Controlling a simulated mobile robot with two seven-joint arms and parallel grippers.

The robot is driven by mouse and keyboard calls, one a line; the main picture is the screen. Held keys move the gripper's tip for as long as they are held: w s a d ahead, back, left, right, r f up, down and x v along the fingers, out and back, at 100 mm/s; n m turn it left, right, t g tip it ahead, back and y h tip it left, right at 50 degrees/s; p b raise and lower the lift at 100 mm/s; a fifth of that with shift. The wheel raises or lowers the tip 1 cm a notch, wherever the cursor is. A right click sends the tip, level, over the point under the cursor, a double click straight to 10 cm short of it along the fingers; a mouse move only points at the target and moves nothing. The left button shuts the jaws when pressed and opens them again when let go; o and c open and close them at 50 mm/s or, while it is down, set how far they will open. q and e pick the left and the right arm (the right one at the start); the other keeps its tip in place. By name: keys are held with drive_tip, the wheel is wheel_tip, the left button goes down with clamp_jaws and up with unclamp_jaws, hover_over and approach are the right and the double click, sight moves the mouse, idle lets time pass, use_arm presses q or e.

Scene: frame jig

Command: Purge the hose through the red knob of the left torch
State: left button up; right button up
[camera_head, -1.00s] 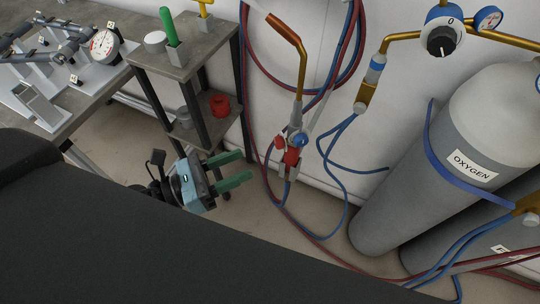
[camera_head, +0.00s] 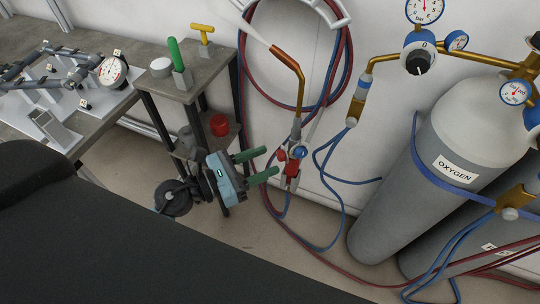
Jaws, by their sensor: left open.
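The torch (camera_head: 297,128) hangs upright against the white wall, with a copper nozzle (camera_head: 285,54) bent up to the left. A pale whitish streak (camera_head: 249,27) reaches up-left from the nozzle tip. Low on the torch are a red knob (camera_head: 281,155) on the left and a blue knob (camera_head: 299,152) on the right. My left gripper (camera_head: 271,161) is open, its two green fingers pointing right at the red knob. The fingertips are close to the knob; I cannot tell whether they touch it. My right gripper is out of view.
Red and blue hoses (camera_head: 350,60) coil on the wall and trail over the floor. A grey oxygen cylinder (camera_head: 400,205) with regulator gauges stands at the right. A small stand (camera_head: 203,84) holds a green-handled item and a red cup (camera_head: 219,125). A bench with instruments is at the left.

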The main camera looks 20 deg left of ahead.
sight(282, 155)
use_arm(q)
drive_tip(key=shift+x, duration=1)
drive_tip(key=shift+w+d, duration=0.2)
drive_tip(key=shift+d, duration=0.05)
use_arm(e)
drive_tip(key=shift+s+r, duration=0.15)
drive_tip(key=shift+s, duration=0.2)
use_arm(q)
drive_tip(key=shift+c, duration=0.4)
